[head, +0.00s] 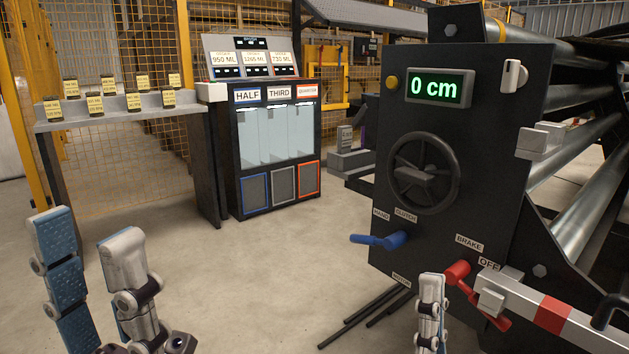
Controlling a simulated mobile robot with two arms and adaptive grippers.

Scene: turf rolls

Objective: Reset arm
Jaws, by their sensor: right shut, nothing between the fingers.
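My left gripper (86,232) is at the lower left, with its two fingers standing upright and well apart. Nothing shows between them, and it is over the bare floor. My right gripper (431,282) is at the bottom, right of centre, shut and empty. It appears in front of the black machine panel (480,130), just left of the red brake lever (458,272); I cannot tell whether they touch. A white bar with a red band (552,312) runs from beside the brake lever to the lower right edge.
The panel has a green "0 cm" display (436,88), a black handwheel (423,173) and a blue clutch lever (380,240). Metal rollers (585,195) extend to the right. A dispenser cabinet (275,150) and a grey shelf (120,112) with small labelled blocks stand behind. Open floor lies between.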

